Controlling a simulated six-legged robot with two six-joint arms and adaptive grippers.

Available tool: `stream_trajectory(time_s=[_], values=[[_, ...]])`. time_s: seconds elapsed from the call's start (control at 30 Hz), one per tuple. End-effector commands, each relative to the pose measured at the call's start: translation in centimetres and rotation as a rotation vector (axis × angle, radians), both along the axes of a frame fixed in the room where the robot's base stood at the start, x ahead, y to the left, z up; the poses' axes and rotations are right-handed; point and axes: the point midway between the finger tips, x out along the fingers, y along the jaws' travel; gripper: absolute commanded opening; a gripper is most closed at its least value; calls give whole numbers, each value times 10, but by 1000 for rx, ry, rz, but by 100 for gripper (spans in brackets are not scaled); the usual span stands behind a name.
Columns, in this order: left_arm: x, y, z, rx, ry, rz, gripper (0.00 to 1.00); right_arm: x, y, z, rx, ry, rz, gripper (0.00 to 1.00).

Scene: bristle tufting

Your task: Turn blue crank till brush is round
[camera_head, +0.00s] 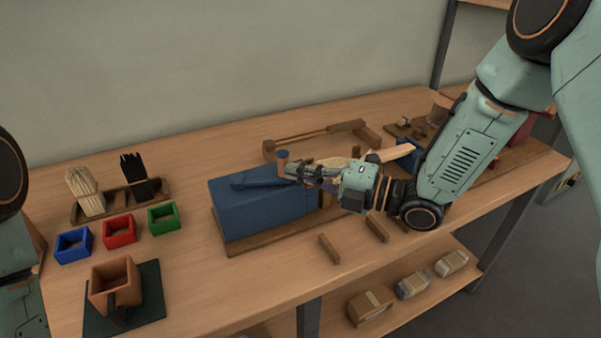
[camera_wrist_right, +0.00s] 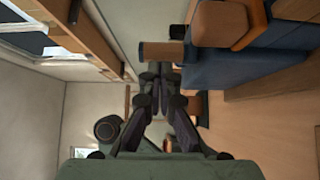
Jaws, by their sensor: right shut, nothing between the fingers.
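The blue machine box (camera_head: 262,205) stands on a wooden base in the middle of the bench. An upright handle with a dark blue-grey knob (camera_head: 282,155) rises at its far right corner; it looks like the crank's grip. My right gripper (camera_head: 300,172) is shut and empty beside this handle, partly over the box's right end. In the right wrist view, the closed fingers (camera_wrist_right: 160,80) point toward a brown cylindrical part (camera_wrist_right: 160,53), with the blue box (camera_wrist_right: 235,62) to the right. I cannot tell whether they touch it. The brush cannot be made out clearly. My left gripper is out of view.
Blue (camera_head: 73,245), red (camera_head: 119,231) and green (camera_head: 163,217) square cups stand at the left, near bristle bundles (camera_head: 85,191). A brown mug-like box (camera_head: 115,285) sits on a dark mat. Small wooden blocks (camera_head: 329,249) lie before the machine. A wooden frame tool (camera_head: 315,137) lies behind.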

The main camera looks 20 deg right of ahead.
Motion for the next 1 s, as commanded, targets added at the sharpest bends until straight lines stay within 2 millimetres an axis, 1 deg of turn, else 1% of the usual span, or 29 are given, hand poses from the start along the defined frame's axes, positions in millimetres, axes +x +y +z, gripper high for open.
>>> stream_trajectory(time_s=[0.47,0.8,1.0], values=[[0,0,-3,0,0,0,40,10,-4,0,3,-4,80,0],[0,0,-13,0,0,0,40,25,-8,-2,-2,-6,200,0],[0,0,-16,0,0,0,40,29,-9,-1,-3,0,241,0]])
